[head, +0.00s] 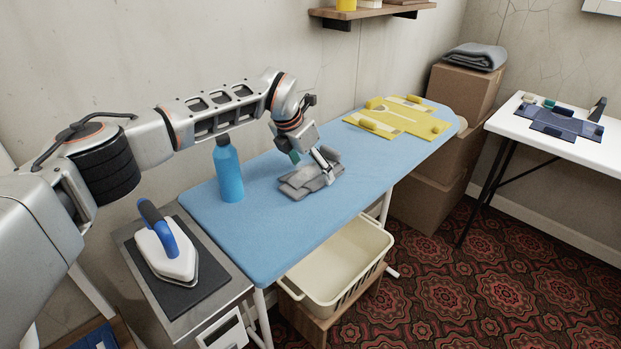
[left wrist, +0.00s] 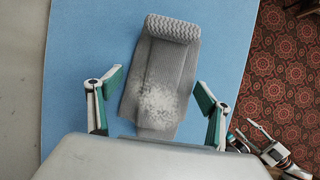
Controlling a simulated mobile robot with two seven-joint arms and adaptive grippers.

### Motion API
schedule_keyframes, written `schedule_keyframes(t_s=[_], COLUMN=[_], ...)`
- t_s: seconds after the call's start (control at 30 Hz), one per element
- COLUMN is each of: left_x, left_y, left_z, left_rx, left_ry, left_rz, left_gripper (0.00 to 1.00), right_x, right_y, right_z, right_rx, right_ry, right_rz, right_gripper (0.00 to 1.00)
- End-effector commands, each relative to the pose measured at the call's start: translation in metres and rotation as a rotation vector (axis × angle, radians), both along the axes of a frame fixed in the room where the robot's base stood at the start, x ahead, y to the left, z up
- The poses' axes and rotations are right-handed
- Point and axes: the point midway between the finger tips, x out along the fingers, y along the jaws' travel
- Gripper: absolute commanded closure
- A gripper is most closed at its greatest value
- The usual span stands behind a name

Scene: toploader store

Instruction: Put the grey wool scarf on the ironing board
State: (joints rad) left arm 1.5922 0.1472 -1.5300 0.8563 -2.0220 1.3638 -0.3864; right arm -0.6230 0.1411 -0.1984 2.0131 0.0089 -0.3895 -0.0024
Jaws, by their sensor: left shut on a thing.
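The grey wool scarf (head: 299,186) lies folded on the blue ironing board (head: 250,235), near its middle. In the left wrist view the scarf (left wrist: 165,75) has a rolled far end and a pale fuzzy patch. My left gripper (head: 311,168) is down at the scarf, shut on it. In the left wrist view its green-padded fingers (left wrist: 158,92) stand on either side of the scarf, and my wrist housing hides the near end. What appears to be my right gripper (left wrist: 245,135) shows small at the lower right of that view; its opening is unclear.
A blue bottle (head: 229,175) stands on the board left of the scarf. Yellow folded cloth (head: 400,117) lies at the far end. An iron (head: 166,250) rests on a side stand. A cream basket (head: 340,268) sits below. Another grey folded cloth (head: 474,57) tops the boxes.

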Motion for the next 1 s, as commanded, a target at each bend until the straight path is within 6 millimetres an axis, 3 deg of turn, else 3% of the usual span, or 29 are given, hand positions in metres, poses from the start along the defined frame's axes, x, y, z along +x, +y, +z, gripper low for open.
schedule_keyframes(t_s=[0.63, 0.67, 0.7, 0.73, 1.0], left_x=[0.0004, 0.0005, 0.0004, 0.0004, 0.0001], left_y=[-0.0001, -0.0002, -0.0001, -0.0001, -0.0001], left_z=[-0.0055, -0.0052, -0.005, -0.005, -0.0058], left_rx=[-0.001, -0.001, -0.001, -0.001, 0.0], left_ry=[-0.001, -0.002, -0.002, -0.002, 0.0], left_rz=[0.0, 0.0, 0.0, 0.0, 0.0], left_gripper=[0.46, 0.16, 0.06, 0.02, 0.02], right_x=[-0.0098, -0.0095, -0.009, -0.0084, -0.0011], right_y=[0.0018, 0.0019, 0.0019, 0.0019, 0.0019], right_z=[-0.0054, -0.0051, -0.0048, -0.0045, -0.0007], right_rx=[0.003, 0.003, 0.003, 0.003, 0.002], right_ry=[0.017, 0.017, 0.016, 0.015, 0.002], right_rz=[0.002, 0.002, 0.002, 0.001, 0.002], right_gripper=[0.6, 0.6, 0.6, 0.6, 0.6])
